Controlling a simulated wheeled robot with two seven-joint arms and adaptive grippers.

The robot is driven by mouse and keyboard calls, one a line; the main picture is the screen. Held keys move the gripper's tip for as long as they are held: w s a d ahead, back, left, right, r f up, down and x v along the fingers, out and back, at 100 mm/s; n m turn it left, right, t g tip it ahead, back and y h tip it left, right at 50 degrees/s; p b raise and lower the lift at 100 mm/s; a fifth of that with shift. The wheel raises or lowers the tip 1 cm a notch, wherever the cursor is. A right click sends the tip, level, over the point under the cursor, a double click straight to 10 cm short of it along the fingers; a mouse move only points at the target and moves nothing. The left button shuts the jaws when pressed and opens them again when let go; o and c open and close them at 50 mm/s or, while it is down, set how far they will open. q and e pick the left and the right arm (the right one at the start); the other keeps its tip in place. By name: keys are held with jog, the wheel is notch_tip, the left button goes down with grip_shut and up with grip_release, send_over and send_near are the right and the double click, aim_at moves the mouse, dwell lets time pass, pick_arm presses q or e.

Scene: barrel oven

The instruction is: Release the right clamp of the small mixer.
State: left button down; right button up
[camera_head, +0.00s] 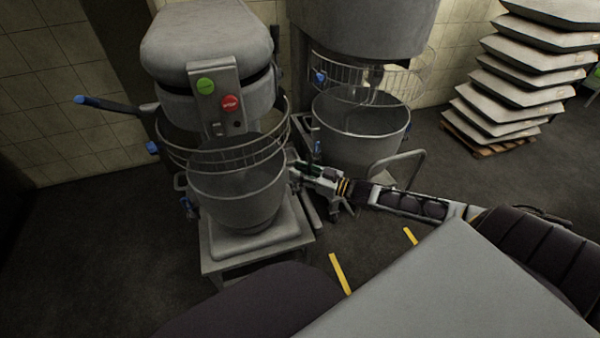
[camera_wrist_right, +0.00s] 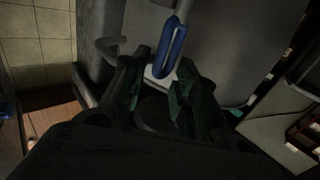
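The small mixer (camera_head: 210,110) stands left of centre in the head view, its grey bowl (camera_head: 235,195) under a wire guard. My right gripper (camera_head: 300,172) is at the right side of this bowl and covers the right clamp there. In the right wrist view a blue clamp handle (camera_wrist_right: 171,50) stands just ahead of my right gripper (camera_wrist_right: 160,76), in line with the gap between its fingers. The fingers are apart; contact with the handle cannot be told. My left gripper is not in view.
A larger mixer (camera_head: 362,30) with its own bowl (camera_head: 362,135) stands close behind on the right, leaving a narrow gap. A blue-tipped lever (camera_head: 95,102) sticks out left of the small mixer. A stack of trays (camera_head: 515,95) stands at far right. Yellow strips (camera_head: 340,273) mark the floor.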

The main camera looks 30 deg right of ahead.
grip_shut()
dwell(0.3)
jog(key=shift+s, duration=0.15)
